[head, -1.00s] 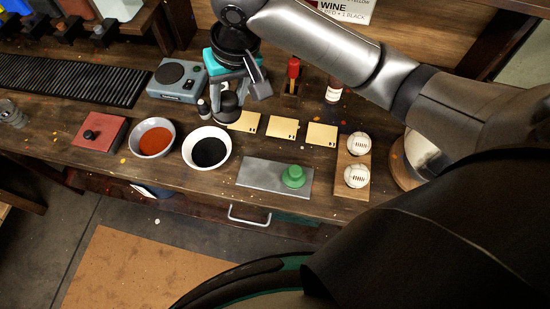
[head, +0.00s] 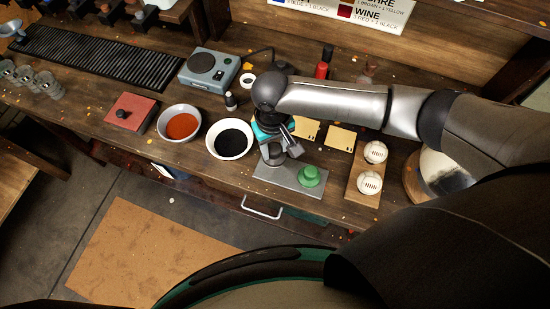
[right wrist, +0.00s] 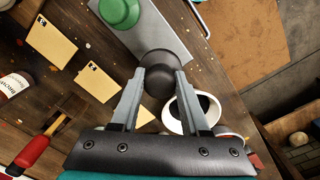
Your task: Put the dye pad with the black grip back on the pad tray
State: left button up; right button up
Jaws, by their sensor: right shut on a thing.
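My right gripper (head: 277,146) is shut on the dye pad with the black grip (head: 273,157). In the right wrist view the dark round grip (right wrist: 158,70) sits between the two fingertips, and its underside is hidden. The pad is at the left end of the grey metal pad tray (head: 290,180); I cannot tell whether it touches the tray. The tray also shows in the right wrist view (right wrist: 163,36). A green-gripped pad (head: 309,177) stands on the tray's right part. My left gripper is not in view.
A bowl of black dye (head: 230,138) is close to the left of the tray, with an orange-red bowl (head: 181,123) beyond it. Two white balls sit on a wooden stand (head: 361,186) to the right. Yellow cards (head: 340,138) lie behind the tray.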

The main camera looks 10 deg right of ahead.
aim_at(275, 159)
notch_tip(275, 159, down, 6)
jog(key=shift+f+b, duration=0.2)
jog(key=shift+b, duration=0.25)
jog(key=o, duration=1.2)
jog(key=shift+r, duration=0.1)
notch_tip(275, 159, up, 12)
jog(key=shift+a+p, duration=0.15)
jog(key=shift+p, duration=0.6)
jog(key=shift+s, duration=0.1)
